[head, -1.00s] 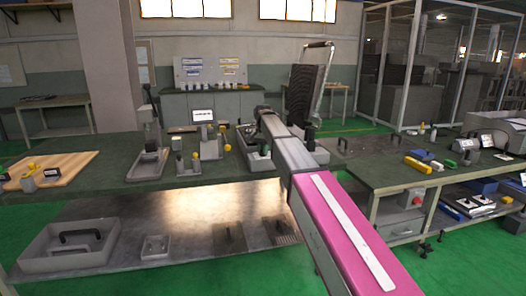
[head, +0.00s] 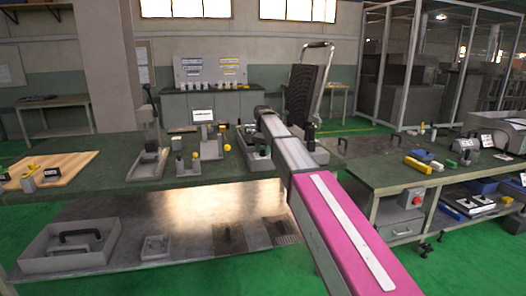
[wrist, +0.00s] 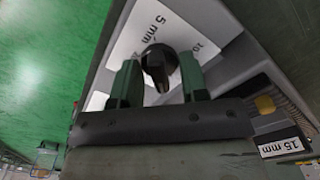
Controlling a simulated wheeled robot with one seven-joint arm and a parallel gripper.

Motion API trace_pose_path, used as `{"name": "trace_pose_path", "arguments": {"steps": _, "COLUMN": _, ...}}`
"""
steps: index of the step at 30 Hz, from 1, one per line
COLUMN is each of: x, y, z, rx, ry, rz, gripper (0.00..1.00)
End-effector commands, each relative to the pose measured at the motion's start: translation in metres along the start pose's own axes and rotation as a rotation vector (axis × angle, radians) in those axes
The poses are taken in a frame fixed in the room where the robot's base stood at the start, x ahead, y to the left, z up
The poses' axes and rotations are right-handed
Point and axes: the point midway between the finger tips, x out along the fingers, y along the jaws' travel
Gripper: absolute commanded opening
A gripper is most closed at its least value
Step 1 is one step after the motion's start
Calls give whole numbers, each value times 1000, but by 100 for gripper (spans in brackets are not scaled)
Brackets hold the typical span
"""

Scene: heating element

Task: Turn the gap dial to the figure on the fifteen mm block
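The gap dial is a round black knob (wrist: 158,62) with a raised grip bar, on a grey face with a white card (wrist: 165,35) in the wrist view. The card reads "5 mm" near the top; another figure, seemingly 10, is partly visible at right. My gripper (wrist: 159,83) is open, its two green fingers on either side of the knob, with narrow gaps apparent. Whether they touch it is unclear. A "15 mm" label (wrist: 282,146) shows at lower right; the block it belongs to is mostly out of sight. In the head view my arm hides the gripper and dial.
A yellow piece (wrist: 265,104) lies near the 15 mm label. In the head view, small fixtures (head: 210,146) stand on the green bench left of my arm, and a dark upright panel (head: 301,92) stands behind it. A lower shelf holds a grey tray (head: 70,262).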

Motion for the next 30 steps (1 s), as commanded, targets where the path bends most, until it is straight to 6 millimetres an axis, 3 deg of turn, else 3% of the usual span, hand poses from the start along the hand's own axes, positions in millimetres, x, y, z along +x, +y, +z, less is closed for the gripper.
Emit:
{"name": "trace_pose_path", "arguments": {"steps": 11, "x": -10, "y": 0, "z": 0, "rx": 0, "ry": 0, "rz": 0, "gripper": 40}}
{"name": "trace_pose_path", "arguments": {"steps": 24, "x": -86, "y": -1, "z": -1, "rx": 0, "ry": 1, "rz": -1, "gripper": 40}}
{"name": "trace_pose_path", "arguments": {"steps": 30, "x": -104, "y": 0, "z": 0, "rx": 0, "ry": 0, "rz": 0, "gripper": 40}}
